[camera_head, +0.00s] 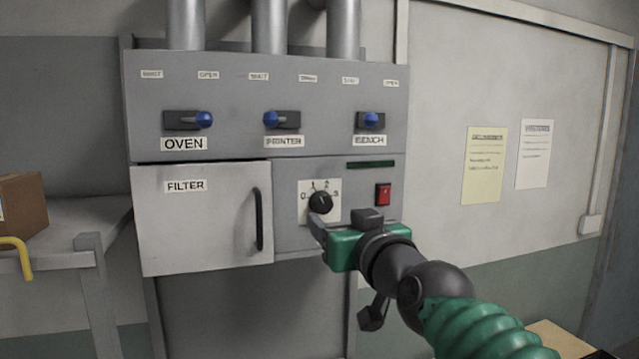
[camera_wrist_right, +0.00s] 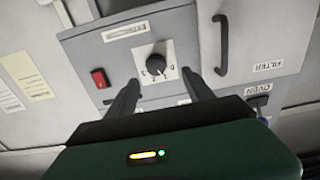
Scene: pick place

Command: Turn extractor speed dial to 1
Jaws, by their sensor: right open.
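The extractor speed dial is a round black knob (camera_head: 320,202) on a white plate (camera_head: 305,211) marked with numbers, on the lower right of the grey panel. In the right wrist view the knob (camera_wrist_right: 157,63) appears upside down, just beyond and between my fingers. My right gripper (camera_head: 318,226) is just in front of the dial and below it in the head view. The same gripper (camera_wrist_right: 158,92) shows two dark fingers spread apart with nothing between them. I cannot tell whether either finger touches the knob. My left gripper is not in view.
A red switch (camera_head: 383,194) sits right of the dial. The filter door (camera_head: 205,225) with its black handle (camera_head: 259,219) is to the left. Three blue-knobbed sliders (camera_head: 204,119) run above. A yellow handle (camera_head: 18,256) and cardboard box (camera_head: 24,205) are at far left.

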